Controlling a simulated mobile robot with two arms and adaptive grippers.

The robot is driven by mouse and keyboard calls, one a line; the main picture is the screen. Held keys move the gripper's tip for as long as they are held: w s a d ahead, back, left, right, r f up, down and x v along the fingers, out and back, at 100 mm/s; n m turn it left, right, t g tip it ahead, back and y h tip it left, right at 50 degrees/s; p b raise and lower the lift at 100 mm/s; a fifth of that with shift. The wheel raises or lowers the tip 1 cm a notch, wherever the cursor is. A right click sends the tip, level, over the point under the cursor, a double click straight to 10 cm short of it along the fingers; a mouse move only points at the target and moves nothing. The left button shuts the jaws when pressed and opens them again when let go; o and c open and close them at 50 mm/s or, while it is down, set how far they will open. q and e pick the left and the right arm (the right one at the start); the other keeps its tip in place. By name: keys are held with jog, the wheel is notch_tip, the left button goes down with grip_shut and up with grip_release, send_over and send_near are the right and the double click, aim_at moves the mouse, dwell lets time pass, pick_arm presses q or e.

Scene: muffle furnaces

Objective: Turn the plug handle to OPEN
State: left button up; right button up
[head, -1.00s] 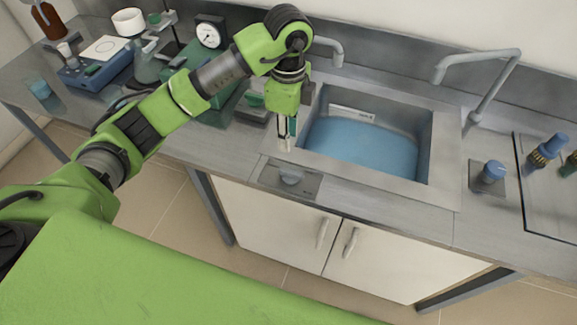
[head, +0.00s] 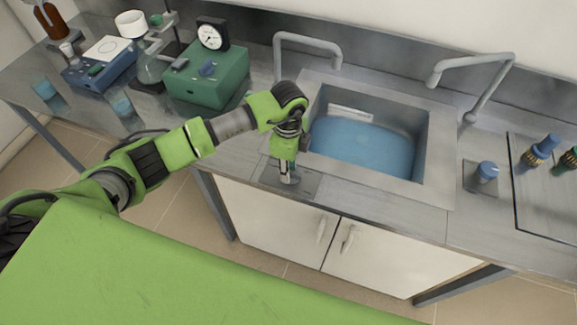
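The plug handle is a small grey knob on a dark plate (head: 308,184) set in the counter just in front of the sink's left front corner. My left gripper (head: 287,176) points down right over the handle and hides most of it. I cannot tell whether its fingers touch the handle or are closed on it. The sink (head: 433,140) holds blue water (head: 360,148), with a small white label (head: 350,113) on its back wall. My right gripper is not in view.
Two grey faucets stand behind the sink, left (head: 305,41) and right (head: 490,85). A green box with a gauge (head: 207,80), glassware and a blue device (head: 100,68) stand at left.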

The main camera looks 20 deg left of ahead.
pick_arm(q)
grip_shut()
